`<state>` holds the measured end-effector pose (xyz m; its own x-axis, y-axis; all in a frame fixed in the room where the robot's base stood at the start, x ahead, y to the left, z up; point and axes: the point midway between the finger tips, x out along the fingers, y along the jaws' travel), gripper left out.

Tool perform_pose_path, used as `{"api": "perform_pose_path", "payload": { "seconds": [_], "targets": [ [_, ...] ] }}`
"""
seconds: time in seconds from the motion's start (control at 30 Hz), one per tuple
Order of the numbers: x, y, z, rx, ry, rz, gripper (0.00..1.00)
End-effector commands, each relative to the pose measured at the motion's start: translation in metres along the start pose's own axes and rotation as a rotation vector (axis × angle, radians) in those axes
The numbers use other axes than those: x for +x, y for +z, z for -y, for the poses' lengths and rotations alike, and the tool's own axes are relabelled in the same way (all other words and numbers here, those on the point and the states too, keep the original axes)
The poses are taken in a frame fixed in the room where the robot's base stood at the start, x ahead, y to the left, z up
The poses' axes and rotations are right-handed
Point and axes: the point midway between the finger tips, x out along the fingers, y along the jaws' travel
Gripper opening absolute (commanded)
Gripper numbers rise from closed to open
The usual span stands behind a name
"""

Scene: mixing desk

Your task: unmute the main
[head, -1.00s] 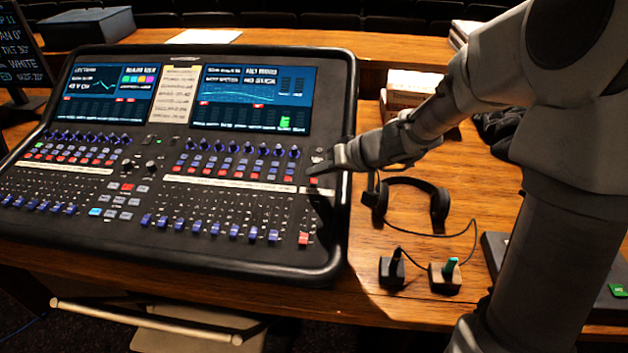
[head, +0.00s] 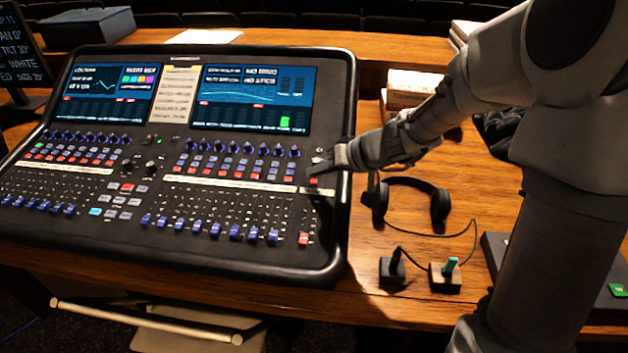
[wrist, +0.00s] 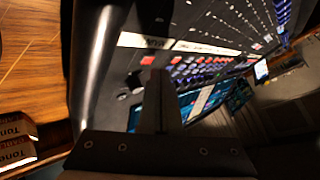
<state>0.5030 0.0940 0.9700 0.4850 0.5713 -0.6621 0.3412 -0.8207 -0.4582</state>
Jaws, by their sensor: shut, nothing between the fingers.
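The mixing desk (head: 339,235) stands on the wooden table. At its right end is the main strip, with a red fader cap (head: 303,239) near the bottom and a red button (head: 314,181) near the top of the strip. My gripper (head: 314,168) is shut and empty, its tips just above that button at the desk's right side. In the wrist view my shut fingers (wrist: 158,78) point down at the panel, with a red button (wrist: 147,60) right by the tips. I cannot tell whether the tips touch it.
A headset (head: 440,205) with a cable lies right of the desk. Two small switch blocks (head: 445,278) stand in front of it. Small boxes (head: 412,88) lie behind, and also show in the wrist view (wrist: 12,140). Other buttons and blue faders crowd left of the strip.

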Motion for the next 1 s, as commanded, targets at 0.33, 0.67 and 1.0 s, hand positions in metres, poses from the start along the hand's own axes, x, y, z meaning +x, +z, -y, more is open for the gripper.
{"api": "perform_pose_path", "payload": {
  "seconds": [0.33, 0.67, 1.0],
  "targets": [
    [0.004, 0.0031, -0.0027, -0.002, 0.0, 0.0, 0.0],
    [0.0062, 0.0046, -0.0043, 0.0, 0.0, 0.0, 0.0],
    [0.0063, 0.0046, -0.0045, 0.0, 0.0, 0.0, 0.0]
  ]
}}
